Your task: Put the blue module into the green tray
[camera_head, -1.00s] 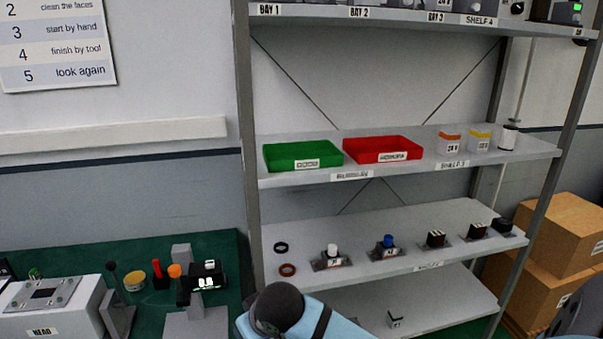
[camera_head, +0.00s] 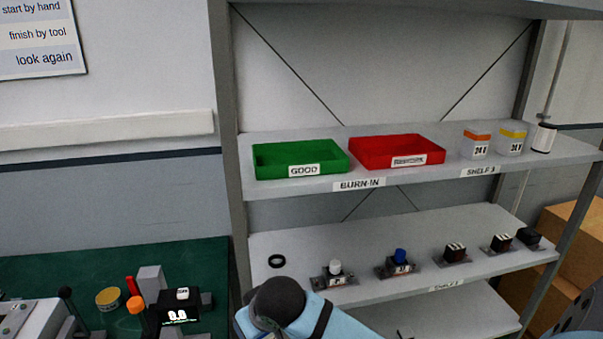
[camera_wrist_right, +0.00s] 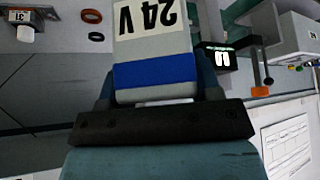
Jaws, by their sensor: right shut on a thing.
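The blue module (camera_wrist_right: 152,74) is a white block with a blue band and a "24 V" label, upside down in the right wrist view. My right gripper (camera_wrist_right: 158,88) is shut on it, with a finger at each side. The green tray (camera_head: 300,174), labelled GOOD, sits on the shelf's left part in the head view and looks empty. The right gripper and the module do not show in the head view, so their distance from the tray cannot be told. My left gripper is in neither view.
A red tray (camera_head: 398,163) stands right of the green one. The shelf below holds several small devices. A shelf post (camera_head: 226,150) stands left of the green tray.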

